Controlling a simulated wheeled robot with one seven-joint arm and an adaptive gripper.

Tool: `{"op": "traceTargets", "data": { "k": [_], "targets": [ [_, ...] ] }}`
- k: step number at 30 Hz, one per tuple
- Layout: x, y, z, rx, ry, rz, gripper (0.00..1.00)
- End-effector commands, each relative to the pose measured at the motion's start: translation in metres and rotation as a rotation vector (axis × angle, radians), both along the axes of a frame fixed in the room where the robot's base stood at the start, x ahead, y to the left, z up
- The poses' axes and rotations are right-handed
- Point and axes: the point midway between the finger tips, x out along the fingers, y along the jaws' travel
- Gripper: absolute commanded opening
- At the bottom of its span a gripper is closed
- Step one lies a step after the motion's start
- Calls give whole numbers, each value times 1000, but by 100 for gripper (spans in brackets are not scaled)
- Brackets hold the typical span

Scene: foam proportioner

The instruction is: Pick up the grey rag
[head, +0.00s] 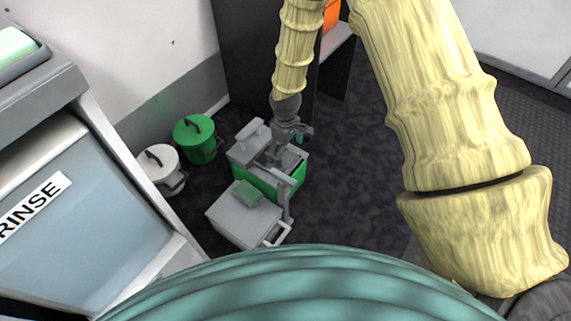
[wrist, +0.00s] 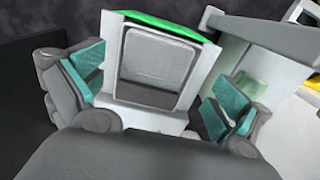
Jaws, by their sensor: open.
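I cannot pick out the grey rag with certainty. In the wrist view a grey, rounded square patch (wrist: 155,82) lies inside a pale container with a green edge; I cannot tell whether it is the rag or part of the container.
A white bucket (head: 160,168) and a green lidded bucket (head: 197,139) stand to the left. A unit marked RINSE (head: 80,205) is at the left. Dark floor is clear right of the cart.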

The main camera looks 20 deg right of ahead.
Motion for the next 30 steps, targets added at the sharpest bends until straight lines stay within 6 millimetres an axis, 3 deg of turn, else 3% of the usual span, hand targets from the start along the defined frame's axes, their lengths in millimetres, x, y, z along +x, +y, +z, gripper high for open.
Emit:
{"op": "traceTargets", "data": {
  "k": [8, 19, 29, 30],
  "targets": [
    [1, 0, -15, 0, -1, 1, 100],
    [3, -3, -54, 0, 0, 2, 100],
    [3, -3, -58, 0, -1, 2, 100],
    [3, -3, -58, 0, -1, 2, 95]
  ]
}}
